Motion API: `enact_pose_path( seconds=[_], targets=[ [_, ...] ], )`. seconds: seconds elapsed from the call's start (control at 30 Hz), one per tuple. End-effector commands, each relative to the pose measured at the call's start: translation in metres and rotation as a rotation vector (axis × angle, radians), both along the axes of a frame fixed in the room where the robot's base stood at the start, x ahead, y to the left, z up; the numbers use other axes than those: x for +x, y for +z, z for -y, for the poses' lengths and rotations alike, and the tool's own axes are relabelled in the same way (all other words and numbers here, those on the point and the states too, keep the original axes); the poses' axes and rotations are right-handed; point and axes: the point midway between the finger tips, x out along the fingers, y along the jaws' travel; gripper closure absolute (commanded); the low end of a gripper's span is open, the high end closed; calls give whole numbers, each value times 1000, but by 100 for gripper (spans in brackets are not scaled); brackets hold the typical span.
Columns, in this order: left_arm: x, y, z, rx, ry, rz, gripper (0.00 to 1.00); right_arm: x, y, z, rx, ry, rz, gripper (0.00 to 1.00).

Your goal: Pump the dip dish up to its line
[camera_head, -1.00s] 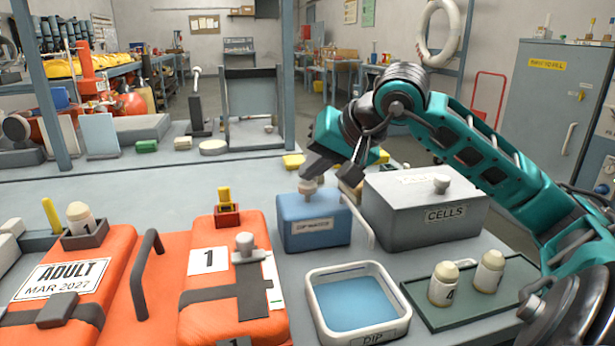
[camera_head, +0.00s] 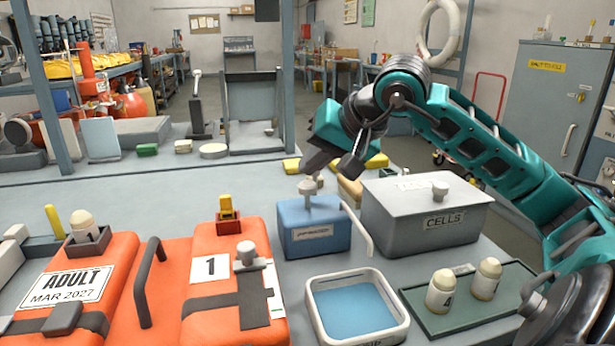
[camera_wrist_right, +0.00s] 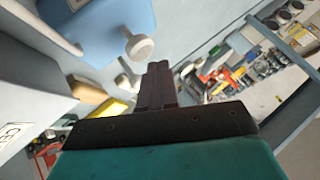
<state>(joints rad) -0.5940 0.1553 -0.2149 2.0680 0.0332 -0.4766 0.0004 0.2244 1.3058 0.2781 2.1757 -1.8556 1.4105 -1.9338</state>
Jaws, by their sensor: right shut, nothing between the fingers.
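The blue dip-water tank (camera_head: 318,238) stands on the bench, with a pale round pump knob (camera_head: 308,186) on a raised stem. Its spout bends down on the right, beside the white-rimmed dip dish (camera_head: 400,327). Blue water (camera_head: 352,308) covers the dish floor; I cannot make out the line. My right gripper (camera_head: 314,166) is shut and empty, just above the knob. In the right wrist view, the shut fingers (camera_wrist_right: 158,72) appear apart from the knob (camera_wrist_right: 138,47). My left gripper is out of view.
A grey CELLS box (camera_head: 425,222) stands right of the tank. A green tray (camera_head: 465,318) with two pale bottles lies right of the dish. Orange ADULT (camera_head: 75,290) and number 1 (camera_head: 210,285) packs lie at left.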

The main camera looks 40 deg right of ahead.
Motion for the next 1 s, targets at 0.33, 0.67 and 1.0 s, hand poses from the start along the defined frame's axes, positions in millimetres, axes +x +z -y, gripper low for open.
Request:
enact_pose_path(
  seconds=[0.33,0.67,1.0],
  targets=[
    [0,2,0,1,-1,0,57,0,3,0,0,0,1,100],
    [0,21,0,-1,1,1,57,0,28,0,-2,0,2,100],
    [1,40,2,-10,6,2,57,0,54,0,0,-1,1,100]
  ],
)
